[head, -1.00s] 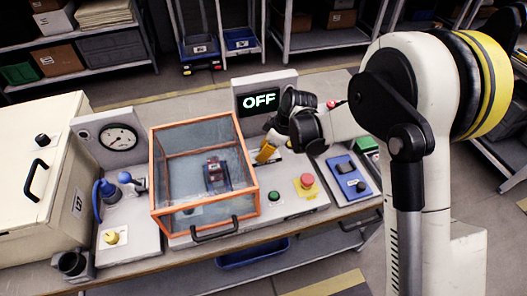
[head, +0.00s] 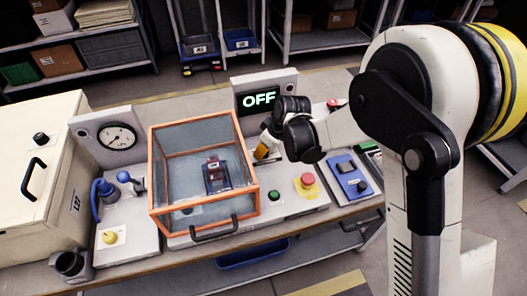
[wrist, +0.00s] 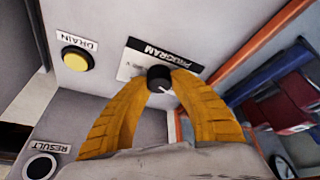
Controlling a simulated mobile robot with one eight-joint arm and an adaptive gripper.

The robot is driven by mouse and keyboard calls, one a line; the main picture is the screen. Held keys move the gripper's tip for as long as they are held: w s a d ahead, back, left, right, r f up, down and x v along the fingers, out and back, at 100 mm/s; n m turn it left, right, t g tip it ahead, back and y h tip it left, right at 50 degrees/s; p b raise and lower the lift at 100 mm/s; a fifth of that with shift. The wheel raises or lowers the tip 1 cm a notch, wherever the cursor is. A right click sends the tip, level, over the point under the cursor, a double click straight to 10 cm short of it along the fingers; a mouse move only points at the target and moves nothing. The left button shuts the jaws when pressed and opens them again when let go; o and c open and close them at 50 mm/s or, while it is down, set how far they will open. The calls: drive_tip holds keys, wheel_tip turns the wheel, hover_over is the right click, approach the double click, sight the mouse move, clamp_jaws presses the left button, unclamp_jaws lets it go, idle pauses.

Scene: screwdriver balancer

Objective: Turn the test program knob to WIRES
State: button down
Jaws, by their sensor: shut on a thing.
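The program knob (wrist: 159,79) is a small black knob on a grey panel in the wrist view, under a black label reading PROGRAM (wrist: 160,52). My gripper (wrist: 160,88) has its two yellow ribbed fingers closed on both sides of the knob. The knob's setting marks are mostly hidden or too small to read, so I cannot tell its position. In the head view my gripper (head: 266,150) is at the panel just right of the orange-framed box, and the knob is hidden there. A display (head: 259,100) behind reads OFF.
The orange-framed clear box (head: 205,180) stands left of my gripper. A yellow DRAIN button (wrist: 76,59) and a black RESULT part (wrist: 41,166) are near the fingers. A red stop button (head: 307,181) and green button (head: 275,195) sit in front.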

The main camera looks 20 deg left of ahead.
drive_tip(key=m+t+h, duration=0.1)
drive_tip(key=m, duration=0.2)
drive_tip(key=shift+f+m+b, duration=0.1)
drive_tip(key=shift+m+b, duration=0.25)
drive_tip(key=shift+m, duration=0.05)
drive_tip(key=shift+m+t+h, duration=0.4)
drive_tip(key=shift+m+h, duration=0.2)
drive_tip(key=shift+m, duration=1.3)
drive_tip(key=c, duration=1.1)
unclamp_jaws()
drive_tip(key=v, duration=1.2)
